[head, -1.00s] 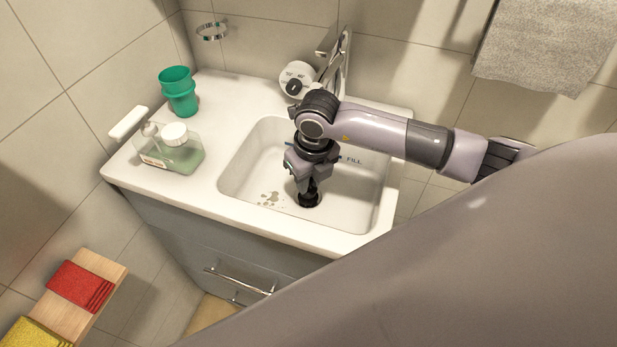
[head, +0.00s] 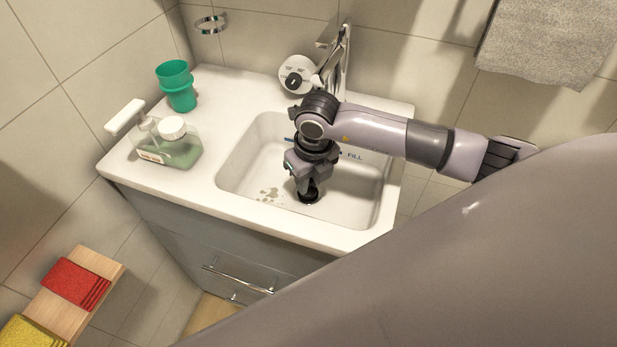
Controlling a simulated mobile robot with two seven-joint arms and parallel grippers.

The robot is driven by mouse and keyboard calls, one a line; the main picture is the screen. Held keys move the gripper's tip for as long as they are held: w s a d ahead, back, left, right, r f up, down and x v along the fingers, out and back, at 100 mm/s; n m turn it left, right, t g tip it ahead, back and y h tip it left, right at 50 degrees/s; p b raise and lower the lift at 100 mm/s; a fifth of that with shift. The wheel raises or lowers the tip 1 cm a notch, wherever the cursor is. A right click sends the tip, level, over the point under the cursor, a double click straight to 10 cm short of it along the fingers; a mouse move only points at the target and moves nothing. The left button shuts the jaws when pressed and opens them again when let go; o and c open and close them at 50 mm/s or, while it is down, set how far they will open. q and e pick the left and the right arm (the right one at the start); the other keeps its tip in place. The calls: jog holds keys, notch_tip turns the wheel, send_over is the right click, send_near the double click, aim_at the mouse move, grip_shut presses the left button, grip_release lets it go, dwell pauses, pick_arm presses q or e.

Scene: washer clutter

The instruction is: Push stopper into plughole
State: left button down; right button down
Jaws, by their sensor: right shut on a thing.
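A white sink basin (head: 345,208) is set into the white counter. My right gripper (head: 308,187) reaches down into the basin and is shut on a black stopper (head: 308,197) at the basin floor. The plughole is hidden under the stopper and the gripper, so I cannot tell how deep the stopper sits. My left gripper is not in view.
A chrome tap (head: 338,60) and a round white dial (head: 296,75) stand behind the basin. A soap bottle (head: 170,148) and a green cup (head: 177,87) stand on the left counter. A grey towel (head: 545,45) hangs at the upper right.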

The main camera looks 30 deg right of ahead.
jog(key=shift+f, duration=0.25)
jog(key=shift+f+b, duration=0.4)
jog(key=shift+b, duration=0.05)
jog(key=shift+c, duration=2.4)
grip_release()
jog(key=shift+r, duration=0.1)
jog(key=shift+r+p, duration=2.55)
jog(key=shift+r, duration=0.9)
